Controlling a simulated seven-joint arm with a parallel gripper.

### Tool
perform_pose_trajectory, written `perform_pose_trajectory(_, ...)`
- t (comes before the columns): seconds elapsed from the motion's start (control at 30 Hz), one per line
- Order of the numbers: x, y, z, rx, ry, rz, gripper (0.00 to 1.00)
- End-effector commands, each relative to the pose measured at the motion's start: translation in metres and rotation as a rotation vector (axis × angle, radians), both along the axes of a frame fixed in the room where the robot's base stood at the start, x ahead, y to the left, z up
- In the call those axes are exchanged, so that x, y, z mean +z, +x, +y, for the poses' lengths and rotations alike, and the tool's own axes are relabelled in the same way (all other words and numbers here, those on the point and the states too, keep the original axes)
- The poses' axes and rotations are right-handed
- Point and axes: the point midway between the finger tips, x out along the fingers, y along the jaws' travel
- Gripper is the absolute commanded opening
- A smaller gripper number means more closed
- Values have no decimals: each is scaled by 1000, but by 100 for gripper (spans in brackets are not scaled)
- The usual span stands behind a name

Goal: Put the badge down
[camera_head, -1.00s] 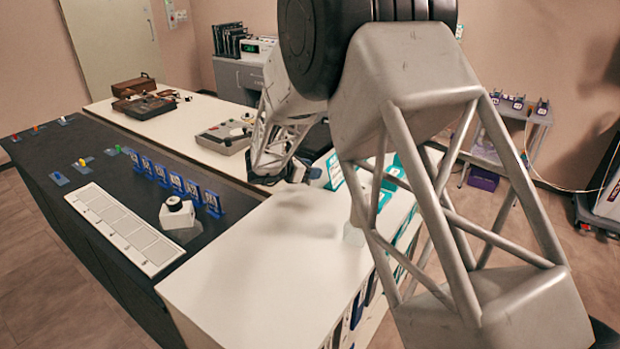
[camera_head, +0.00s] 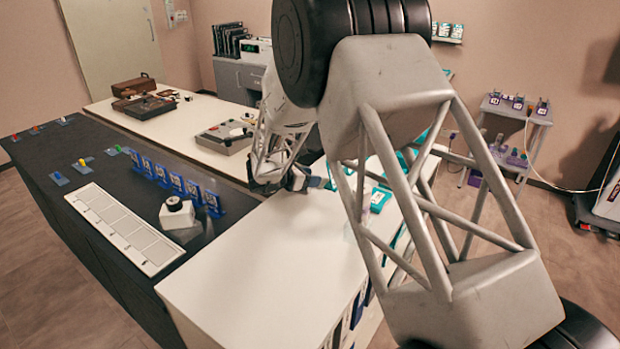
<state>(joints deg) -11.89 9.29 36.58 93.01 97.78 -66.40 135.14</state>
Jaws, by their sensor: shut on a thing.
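My gripper (camera_head: 300,181) is low over the far end of the white counter (camera_head: 260,260), left of my large arm link. It is small and dark in this view. It is shut on a small bluish thing (camera_head: 314,182) at its tip, which I take to be the badge. Its shape is mostly hidden, and I cannot tell whether it touches the counter. Teal-edged cards (camera_head: 378,201) lie near the right side of the counter, partly behind my arm.
A row of blue upright card holders (camera_head: 178,184) stands on the dark counter. A white block with a black knob (camera_head: 177,213) and a long white tray (camera_head: 122,230) are nearby. The white counter's front is clear. A grey side table (camera_head: 520,113) stands at right.

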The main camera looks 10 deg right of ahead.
Motion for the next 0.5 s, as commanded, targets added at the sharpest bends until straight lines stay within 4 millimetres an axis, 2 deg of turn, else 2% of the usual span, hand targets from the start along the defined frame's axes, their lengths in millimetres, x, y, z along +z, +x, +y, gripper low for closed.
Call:
perform_pose_trajectory(0.43,-4,0,0,0,0,0,25)
perform_pose_trajectory(0.47,-3,0,0,0,0,0,53)
perform_pose_trajectory(0.5,-3,0,0,0,0,0,59)
